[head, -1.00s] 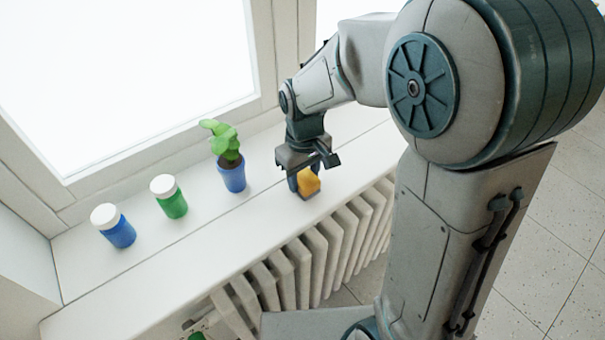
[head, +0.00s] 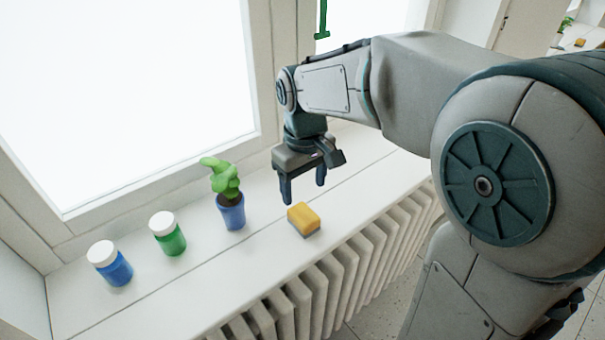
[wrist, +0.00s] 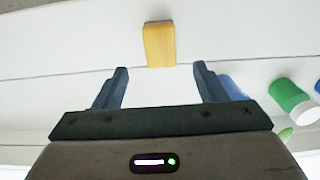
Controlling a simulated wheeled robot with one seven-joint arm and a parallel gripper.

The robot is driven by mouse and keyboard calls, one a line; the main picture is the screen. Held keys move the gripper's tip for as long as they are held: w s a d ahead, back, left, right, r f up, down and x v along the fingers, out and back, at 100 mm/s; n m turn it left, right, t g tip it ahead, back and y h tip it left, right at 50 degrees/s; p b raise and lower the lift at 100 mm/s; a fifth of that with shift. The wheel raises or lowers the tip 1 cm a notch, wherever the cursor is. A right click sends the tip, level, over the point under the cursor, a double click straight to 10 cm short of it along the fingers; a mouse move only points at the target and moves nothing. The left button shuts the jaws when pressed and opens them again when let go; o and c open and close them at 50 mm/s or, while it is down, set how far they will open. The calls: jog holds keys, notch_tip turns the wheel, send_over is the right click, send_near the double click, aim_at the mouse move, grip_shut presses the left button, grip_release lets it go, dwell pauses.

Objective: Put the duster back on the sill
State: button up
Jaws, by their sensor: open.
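The duster (head: 304,219), a yellow block with a dark underside, lies on the white sill (head: 262,251) near its front edge, above the radiator. My gripper (head: 306,194) is open and empty above the sill, its fingers pointing down and apart from the duster. In the wrist view the duster (wrist: 160,45) lies beyond the tips of my open gripper (wrist: 162,70), about midway between them sideways.
A potted plant (head: 230,210) in a blue pot stands left of the duster. Green (head: 169,238) and blue (head: 116,268) jars with white lids stand further left. The window is behind, the radiator (head: 335,279) below. The sill right of the duster looks clear.

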jog(key=s+d+m+t, duration=0.3)
jog(key=s+d+m, duration=0.3)
jog(key=s+d, duration=0.5)
jog(key=shift+s+d+f+m, duration=0.3)
jog(key=shift+s+d+m, duration=0.1)
jog(key=shift+s, duration=0.45)
jog(key=shift+a, duration=0.1)
